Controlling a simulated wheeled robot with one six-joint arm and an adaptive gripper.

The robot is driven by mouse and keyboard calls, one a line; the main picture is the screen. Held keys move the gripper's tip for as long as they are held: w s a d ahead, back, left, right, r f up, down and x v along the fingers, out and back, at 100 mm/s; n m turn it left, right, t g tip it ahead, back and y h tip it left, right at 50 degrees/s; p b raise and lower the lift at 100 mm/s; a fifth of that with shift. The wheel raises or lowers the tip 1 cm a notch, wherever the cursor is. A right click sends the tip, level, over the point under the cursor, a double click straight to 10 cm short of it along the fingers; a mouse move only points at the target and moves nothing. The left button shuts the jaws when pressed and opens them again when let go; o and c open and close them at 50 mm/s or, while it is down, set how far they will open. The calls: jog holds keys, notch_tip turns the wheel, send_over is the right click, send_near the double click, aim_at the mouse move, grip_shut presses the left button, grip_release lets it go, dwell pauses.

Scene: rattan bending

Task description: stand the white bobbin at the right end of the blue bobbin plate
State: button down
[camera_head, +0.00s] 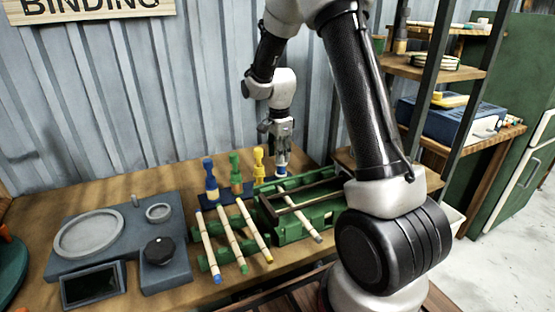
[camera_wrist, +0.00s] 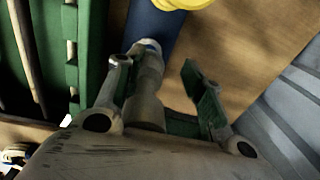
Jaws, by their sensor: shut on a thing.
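The blue bobbin plate (camera_head: 224,195) lies on the workbench with a blue bobbin (camera_head: 209,172), a green bobbin (camera_head: 235,166) and a yellow bobbin (camera_head: 258,160) upright in a row. My gripper (camera_head: 282,147) points down past the yellow bobbin, at the right end of the row. It is shut on the white bobbin (camera_head: 281,162), which is upright and partly hidden by the fingers. In the wrist view the pale bobbin (camera_wrist: 148,75) shows between the fingers, close to the plate's end (camera_wrist: 152,28). I cannot tell whether its base touches the plate.
A green frame (camera_head: 290,228) stands right in front of the plate, close to my gripper. Several rattan sticks (camera_head: 232,238) lie on green supports left of it. A grey station (camera_head: 110,232) fills the bench's left. The ribbed wall is close behind.

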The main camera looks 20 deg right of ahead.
jog(key=shift+f, duration=1.05)
jog(key=c, duration=0.5)
grip_release()
jog(key=shift+f, duration=0.15)
jog(key=shift+c, duration=0.2)
